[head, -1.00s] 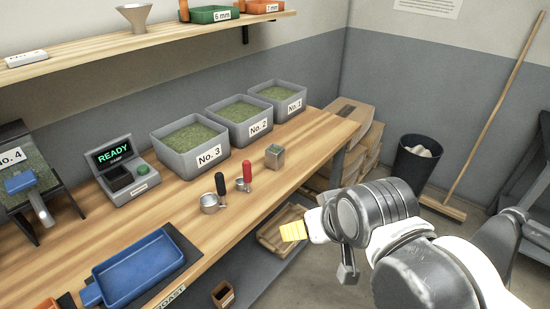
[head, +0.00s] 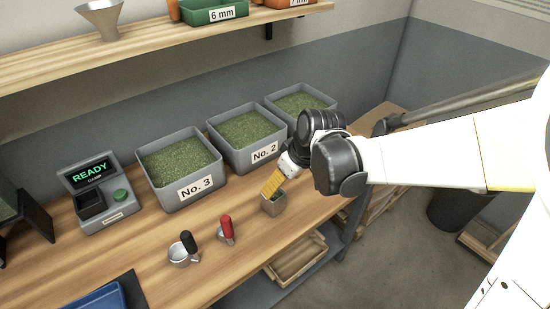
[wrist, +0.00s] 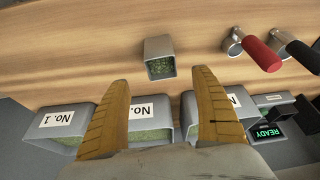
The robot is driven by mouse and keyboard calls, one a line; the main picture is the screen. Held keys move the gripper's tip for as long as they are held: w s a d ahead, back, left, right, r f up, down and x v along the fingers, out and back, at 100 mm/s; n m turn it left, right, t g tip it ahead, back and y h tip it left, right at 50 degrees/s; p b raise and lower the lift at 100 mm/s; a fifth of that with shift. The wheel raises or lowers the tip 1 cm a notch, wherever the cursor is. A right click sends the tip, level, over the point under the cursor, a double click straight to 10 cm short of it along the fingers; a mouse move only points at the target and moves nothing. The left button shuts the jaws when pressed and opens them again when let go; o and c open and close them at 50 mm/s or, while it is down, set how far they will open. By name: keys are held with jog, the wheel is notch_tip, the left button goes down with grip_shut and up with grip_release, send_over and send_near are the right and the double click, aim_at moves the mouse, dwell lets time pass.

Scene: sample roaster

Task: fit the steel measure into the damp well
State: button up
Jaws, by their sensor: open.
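The steel measure (head: 273,208) is a small square metal cup with green beans in it, upright on the wooden bench in front of the No. 2 bin. The damp well (head: 90,204) is the dark square opening in the grey machine whose screen reads READY, at the left of the bench. My gripper (head: 268,188) is open, with its yellow fingers over the measure in the head view. In the wrist view the measure (wrist: 160,60) lies just beyond the gap between the two open fingers (wrist: 160,76). I cannot tell their exact height above it.
Bins No. 3 (head: 181,168) and No. 2 (head: 247,138) stand close behind the measure. Two round scoops, one black-handled (head: 183,250) and one red-handled (head: 226,230), lie to its left. A blue tray (head: 95,299) sits near the front edge.

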aim_at(277, 205)
jog(key=b+x, duration=0.3)
jog(key=x, duration=0.5)
jog(key=shift+a+f+b, duration=0.2)
jog(key=shift+f+b, duration=0.05)
jog(key=shift+b, duration=0.1)
jog(key=shift+r, duration=0.1)
jog(key=shift+c, duration=1)
jog(key=c, duration=1.1)
